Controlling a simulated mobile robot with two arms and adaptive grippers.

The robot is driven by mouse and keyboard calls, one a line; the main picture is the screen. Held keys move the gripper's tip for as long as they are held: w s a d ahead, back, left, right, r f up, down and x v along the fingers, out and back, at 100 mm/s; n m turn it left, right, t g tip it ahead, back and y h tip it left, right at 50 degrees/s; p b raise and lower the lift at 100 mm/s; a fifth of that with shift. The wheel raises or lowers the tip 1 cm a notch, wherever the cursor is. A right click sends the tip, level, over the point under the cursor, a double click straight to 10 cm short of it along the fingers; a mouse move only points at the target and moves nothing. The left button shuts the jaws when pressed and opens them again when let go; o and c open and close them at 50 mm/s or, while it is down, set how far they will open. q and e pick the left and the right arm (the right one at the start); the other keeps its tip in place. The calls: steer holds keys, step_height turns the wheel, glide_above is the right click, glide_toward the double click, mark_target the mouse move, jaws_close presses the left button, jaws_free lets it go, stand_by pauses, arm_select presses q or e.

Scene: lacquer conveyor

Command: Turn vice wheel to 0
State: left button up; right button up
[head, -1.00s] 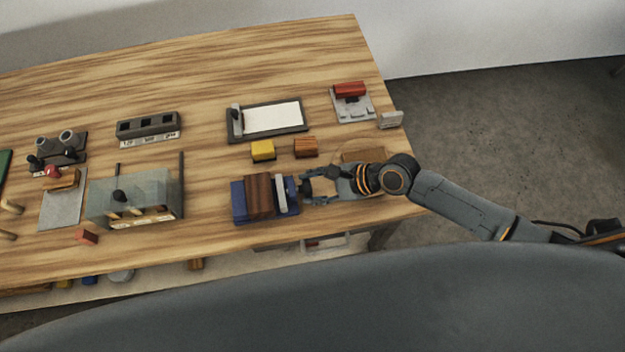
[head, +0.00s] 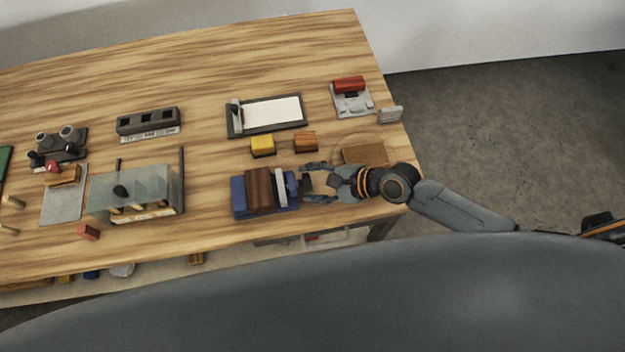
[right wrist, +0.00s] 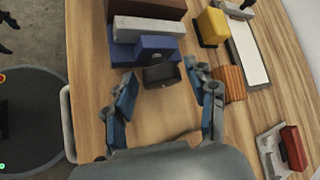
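The blue vice (head: 238,203) sits near the table's front edge with a brown wooden block (head: 259,189) and a pale jaw plate (head: 281,188) across it. It also shows at the top of the right wrist view (right wrist: 122,54). Its dark wheel (right wrist: 162,75) projects from the blue end toward my right gripper; no number is readable on it. My right gripper (head: 309,183) is open, its fingers spread on either side of the wheel; in the right wrist view (right wrist: 160,79) contact cannot be made out. My left gripper is not in view.
A yellow block (head: 263,146) and an orange-brown block (head: 305,142) lie just behind the right gripper. A framed white board (head: 272,112) and a red-topped device (head: 349,86) stand farther back. A glass-sided box (head: 135,190) is left of the vice. The table's right edge is close.

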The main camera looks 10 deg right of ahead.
stand_by(0.3)
steer(key=v, duration=1.2)
